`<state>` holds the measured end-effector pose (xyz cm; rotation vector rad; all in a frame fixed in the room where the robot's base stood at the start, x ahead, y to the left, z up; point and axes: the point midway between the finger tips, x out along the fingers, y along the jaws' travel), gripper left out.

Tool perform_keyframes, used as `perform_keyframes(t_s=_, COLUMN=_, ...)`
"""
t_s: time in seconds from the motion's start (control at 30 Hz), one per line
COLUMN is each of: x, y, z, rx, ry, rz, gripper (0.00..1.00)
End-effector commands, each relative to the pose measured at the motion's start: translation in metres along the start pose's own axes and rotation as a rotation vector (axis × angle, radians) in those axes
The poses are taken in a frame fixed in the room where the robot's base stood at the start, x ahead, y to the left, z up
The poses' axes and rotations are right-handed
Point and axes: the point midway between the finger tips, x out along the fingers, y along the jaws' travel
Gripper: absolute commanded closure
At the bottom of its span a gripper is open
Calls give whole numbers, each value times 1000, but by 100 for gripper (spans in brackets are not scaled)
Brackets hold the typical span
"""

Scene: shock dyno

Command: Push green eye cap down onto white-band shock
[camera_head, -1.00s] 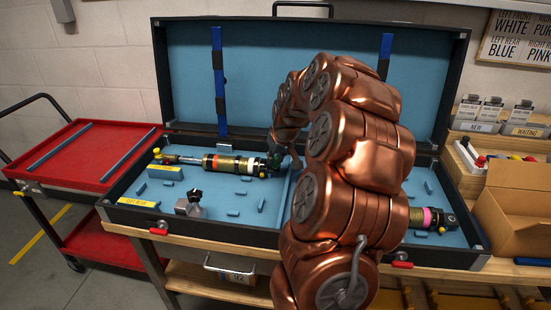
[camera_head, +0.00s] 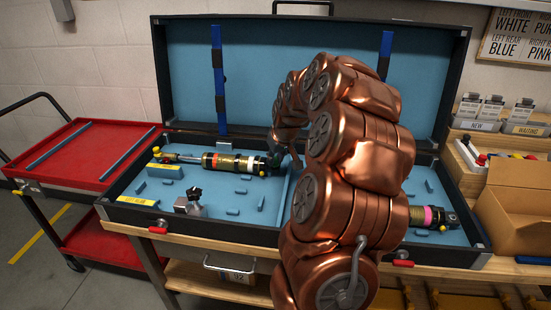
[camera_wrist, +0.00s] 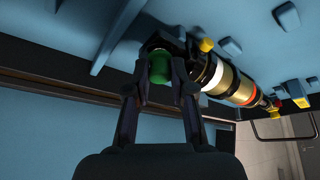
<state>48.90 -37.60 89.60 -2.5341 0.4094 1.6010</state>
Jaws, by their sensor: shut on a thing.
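The white-band shock (camera_head: 222,162) lies in the left half of the open blue-lined case. Its gold body, white band (camera_wrist: 211,76) and red band show in the wrist view. The green eye cap (camera_wrist: 160,66) is at the shock's near end in the wrist view, beside the dark end fitting. My gripper (camera_wrist: 160,82) is shut on the cap, with one dark finger on each side. The fingers hide part of the cap, and I cannot tell how fully it sits on the eye. In the head view my gripper (camera_head: 274,154) is small and dark at the shock's right end.
A pink-band shock (camera_head: 433,216) lies in the case's right side, partly behind my copper arm. A small metal block with a black knob (camera_head: 194,194) and several blue pegs stand in the left tray. A red cart (camera_head: 85,150) is at left, a cardboard box (camera_head: 515,205) at right.

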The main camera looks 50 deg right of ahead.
Motion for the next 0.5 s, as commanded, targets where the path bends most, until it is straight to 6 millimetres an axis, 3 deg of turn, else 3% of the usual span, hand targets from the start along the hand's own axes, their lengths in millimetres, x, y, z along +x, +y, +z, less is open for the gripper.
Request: perform_keyframes(t_s=0.5, x=5, y=0, z=2, rx=0, ry=0, rz=0, gripper=89)
